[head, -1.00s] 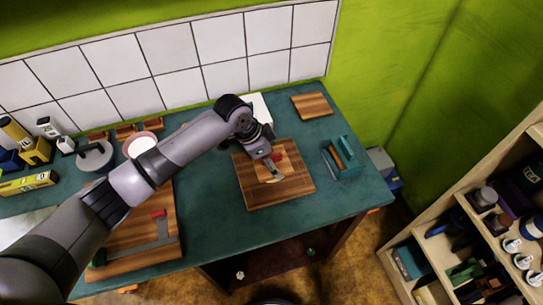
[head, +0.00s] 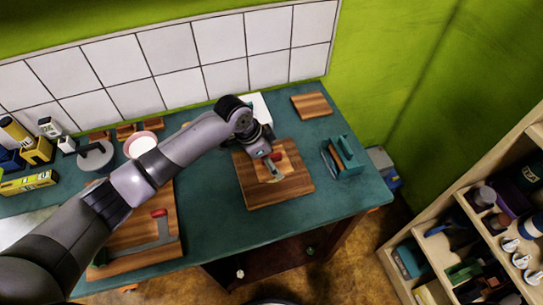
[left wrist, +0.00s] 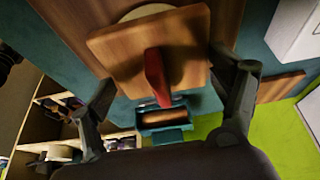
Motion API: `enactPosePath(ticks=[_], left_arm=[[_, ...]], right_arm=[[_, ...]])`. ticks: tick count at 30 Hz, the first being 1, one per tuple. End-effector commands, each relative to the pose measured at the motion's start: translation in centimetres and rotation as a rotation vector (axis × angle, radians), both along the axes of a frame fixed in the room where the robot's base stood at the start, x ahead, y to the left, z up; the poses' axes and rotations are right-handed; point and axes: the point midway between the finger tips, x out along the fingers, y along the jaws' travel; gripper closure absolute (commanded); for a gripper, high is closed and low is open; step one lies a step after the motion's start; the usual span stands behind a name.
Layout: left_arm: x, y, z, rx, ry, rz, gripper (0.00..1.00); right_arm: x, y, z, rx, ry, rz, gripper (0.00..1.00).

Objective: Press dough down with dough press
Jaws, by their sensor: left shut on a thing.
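The dough press is a square wooden plate (left wrist: 125,50) with a red handle (left wrist: 153,75). It sits between the fingers of my left gripper (left wrist: 160,75), which is shut on it. In the head view the left gripper (head: 266,158) is over the cutting board (head: 245,195), and the press's red handle (head: 276,157) shows beside it. A pale round edge, likely the dough (left wrist: 147,11), shows past the plate in the left wrist view. Most of it is hidden under the press, so I cannot tell how flat it is. My right gripper is not in view.
A teal holder with a rolling pin (head: 345,158) stands right of the board. A small wooden board (head: 311,105) lies behind it. Another board with a red-handled tool (head: 160,235) and a pink-rimmed bowl (head: 140,144) are at left. Teal tabletop (head: 215,225) is free between the boards.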

Motion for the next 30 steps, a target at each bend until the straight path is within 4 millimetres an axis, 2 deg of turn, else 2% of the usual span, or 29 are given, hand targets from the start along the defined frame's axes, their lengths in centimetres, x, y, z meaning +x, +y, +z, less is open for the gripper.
enactPosePath(ticks=[30], left_arm=[[-0.06,0.04,-0.23,0.001,0.002,0.001,0.44]], right_arm=[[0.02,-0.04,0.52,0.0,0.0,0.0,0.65]])
